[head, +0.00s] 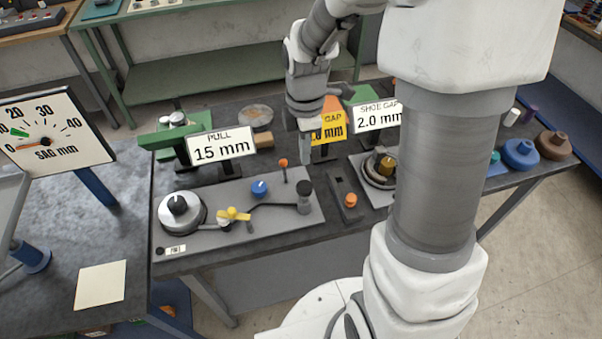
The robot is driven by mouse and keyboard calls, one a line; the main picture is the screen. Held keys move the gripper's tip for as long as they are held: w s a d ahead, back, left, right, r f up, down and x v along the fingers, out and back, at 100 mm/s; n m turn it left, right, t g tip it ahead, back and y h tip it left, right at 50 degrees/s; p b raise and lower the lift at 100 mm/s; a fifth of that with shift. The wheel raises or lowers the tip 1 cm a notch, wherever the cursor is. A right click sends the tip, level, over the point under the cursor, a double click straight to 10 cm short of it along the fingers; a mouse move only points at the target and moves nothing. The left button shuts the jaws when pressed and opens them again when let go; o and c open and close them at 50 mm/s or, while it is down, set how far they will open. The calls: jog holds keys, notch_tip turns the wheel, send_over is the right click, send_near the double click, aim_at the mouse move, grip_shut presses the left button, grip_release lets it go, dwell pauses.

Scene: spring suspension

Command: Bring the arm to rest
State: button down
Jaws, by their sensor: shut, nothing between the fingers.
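My arm rises in the right half of the head view and bends over at the top. My gripper (305,150) points down above the middle of the dark workbench (335,265). It is shut and empty, in front of the sign cards and behind the grey control plate (275,225). Whether its tips touch anything below is too small to tell.
Cards reading "PULL 15 mm" (221,147) and "SHOE GAP 2.0 mm" (378,116) stand close behind. A yellow card (331,128) is partly hidden by my gripper. An "SAG mm" gauge (50,133) stands left. Blue (520,153) and brown (554,145) round pieces lie right.

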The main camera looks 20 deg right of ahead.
jog(key=shift+r, duration=0.1)
jog(key=s+r+m+t, duration=0.5)
jog(key=s+r+m, duration=1)
jog(key=m, duration=0.3)
jog(key=shift+r+t, duration=0.3)
jog(key=shift+r, duration=0.3)
